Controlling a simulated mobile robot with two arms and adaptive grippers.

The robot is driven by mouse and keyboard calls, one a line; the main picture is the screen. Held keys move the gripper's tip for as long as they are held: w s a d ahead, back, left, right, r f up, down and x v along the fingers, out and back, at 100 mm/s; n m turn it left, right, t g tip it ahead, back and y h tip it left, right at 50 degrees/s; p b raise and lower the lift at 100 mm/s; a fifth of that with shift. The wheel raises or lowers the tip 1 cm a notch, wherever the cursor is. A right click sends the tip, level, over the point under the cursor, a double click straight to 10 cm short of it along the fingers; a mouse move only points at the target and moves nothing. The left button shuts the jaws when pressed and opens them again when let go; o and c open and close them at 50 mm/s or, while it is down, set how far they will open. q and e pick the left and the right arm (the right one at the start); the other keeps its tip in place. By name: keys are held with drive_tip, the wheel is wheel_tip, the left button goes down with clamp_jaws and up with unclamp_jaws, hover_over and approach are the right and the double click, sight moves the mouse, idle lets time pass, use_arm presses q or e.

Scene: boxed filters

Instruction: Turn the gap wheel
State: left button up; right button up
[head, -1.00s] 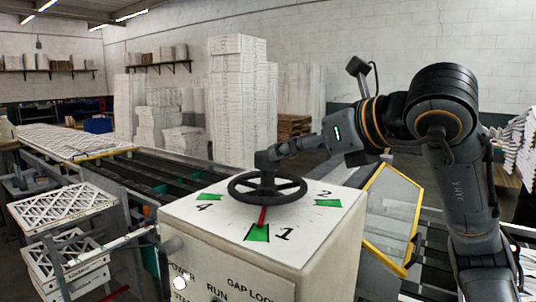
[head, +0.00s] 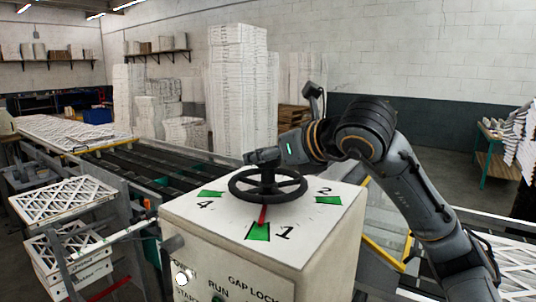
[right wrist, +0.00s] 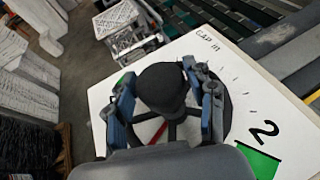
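The gap wheel (head: 268,187) is a dark spoked handwheel lying flat on top of a white control box (head: 320,240). Its red pointer (head: 263,214) points at the green mark beside 1. A dark upright knob (right wrist: 163,88) stands on its rim at the far side. My right gripper (head: 262,157) is at this knob. In the right wrist view its two fingers (right wrist: 160,72) lie on either side of the knob, very close to it; whether they press on it is not clear. My left gripper is not in view.
Green marks by 2 (head: 328,200) and 4 (head: 211,194) lie around the wheel. A conveyor (head: 150,170) runs behind the box. A rack of white filters (head: 65,200) stands at left, and tall white stacks (head: 238,95) stand behind.

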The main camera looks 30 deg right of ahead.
clamp_jaws()
drive_tip(key=shift+f, duration=0.1)
